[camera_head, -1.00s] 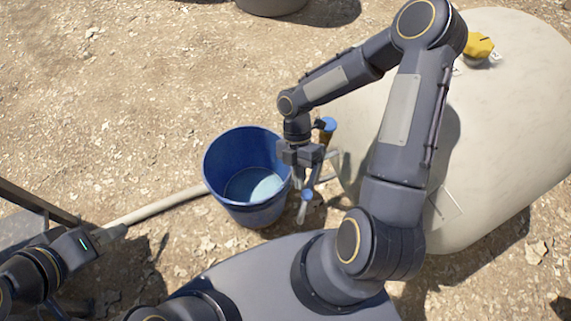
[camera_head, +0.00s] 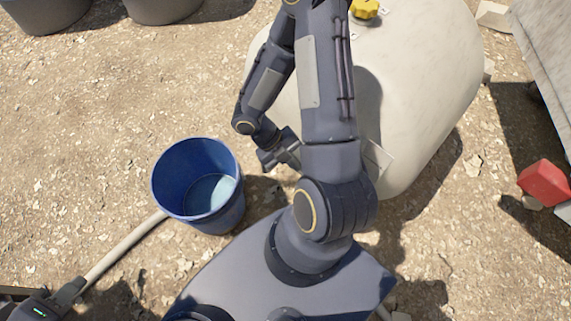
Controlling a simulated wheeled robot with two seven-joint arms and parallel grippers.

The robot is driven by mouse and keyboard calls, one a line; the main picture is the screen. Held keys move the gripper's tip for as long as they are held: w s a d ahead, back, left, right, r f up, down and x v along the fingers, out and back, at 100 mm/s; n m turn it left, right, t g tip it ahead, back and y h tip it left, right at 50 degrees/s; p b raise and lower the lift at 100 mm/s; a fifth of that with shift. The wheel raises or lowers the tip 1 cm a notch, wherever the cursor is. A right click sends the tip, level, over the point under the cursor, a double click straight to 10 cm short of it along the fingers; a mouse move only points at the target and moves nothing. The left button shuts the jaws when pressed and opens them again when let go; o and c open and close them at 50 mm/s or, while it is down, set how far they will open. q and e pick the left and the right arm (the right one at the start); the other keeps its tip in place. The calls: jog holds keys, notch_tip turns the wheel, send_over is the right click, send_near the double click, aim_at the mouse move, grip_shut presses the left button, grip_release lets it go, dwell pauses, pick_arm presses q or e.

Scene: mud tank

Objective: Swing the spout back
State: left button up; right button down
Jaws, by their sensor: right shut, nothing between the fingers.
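The pale tank (camera_head: 425,90) stands beyond my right arm, with a yellow cap (camera_head: 365,8) on top. The spout and its blue tap do not show; my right arm covers the part of the tank where they could be. My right gripper (camera_head: 290,158) is beside the tank's near left side, partly hidden by my own arm; it is shut and empty. A blue bucket (camera_head: 168,190) with some water in it stands on the ground left of my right gripper, apart from it. My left gripper (camera_head: 75,288) is at the lower left, by the end of a pale pole or hose (camera_head: 120,247).
Dark tubs (camera_head: 45,15) stand at the far left. A red object (camera_head: 545,183) lies at the right by a grey block or wall (camera_head: 545,50). Stony ground left of the bucket is clear.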

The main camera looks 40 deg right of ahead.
pick_arm(q)
jog(key=shift+a+r, duration=0.1)
pick_arm(e)
jog(key=shift+d, duration=0.4)
jog(key=shift+d, duration=0.1)
jog(key=shift+r, duration=0.1)
